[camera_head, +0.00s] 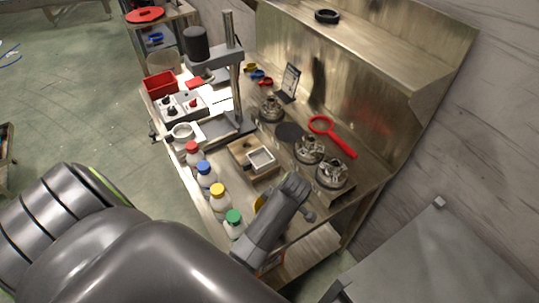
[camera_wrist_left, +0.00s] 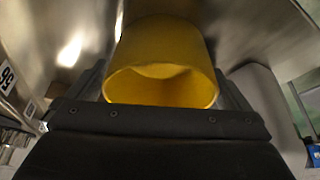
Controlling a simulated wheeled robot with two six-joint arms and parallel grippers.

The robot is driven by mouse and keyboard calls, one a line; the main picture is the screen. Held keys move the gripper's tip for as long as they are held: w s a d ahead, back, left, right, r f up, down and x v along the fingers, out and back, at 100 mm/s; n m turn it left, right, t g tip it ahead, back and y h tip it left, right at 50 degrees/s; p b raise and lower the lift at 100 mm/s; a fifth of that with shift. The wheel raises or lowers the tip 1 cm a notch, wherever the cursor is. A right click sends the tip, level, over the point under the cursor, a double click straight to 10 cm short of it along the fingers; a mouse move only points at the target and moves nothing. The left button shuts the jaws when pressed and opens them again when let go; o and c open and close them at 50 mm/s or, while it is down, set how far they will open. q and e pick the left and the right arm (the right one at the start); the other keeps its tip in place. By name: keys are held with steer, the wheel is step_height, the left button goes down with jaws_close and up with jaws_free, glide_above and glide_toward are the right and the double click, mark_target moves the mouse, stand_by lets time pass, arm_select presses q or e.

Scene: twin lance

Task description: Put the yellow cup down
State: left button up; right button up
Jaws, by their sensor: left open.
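The yellow cup (camera_wrist_left: 160,68) fills the upper middle of the left wrist view, its open rim towards the camera. My left gripper (camera_wrist_left: 160,118) is open around the cup, with dark finger parts on both sides of it. Contact between fingers and cup cannot be made out. In the head view, a small yellow edge, likely the cup (camera_head: 259,203), shows beside my left wrist, which hides most of it. The cup's base and what it rests on are hidden. My right gripper is not in view.
Bottles with red, blue, yellow and green caps (camera_head: 234,217) line the bench's left edge. A wooden block with a metal tray (camera_head: 261,160), metal fixtures (camera_head: 333,174) and a red magnifier-shaped tool (camera_head: 333,135) stand further back. A press stand (camera_head: 234,75) rises behind.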

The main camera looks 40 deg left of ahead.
arm_select(q)
steer(key=c, duration=1)
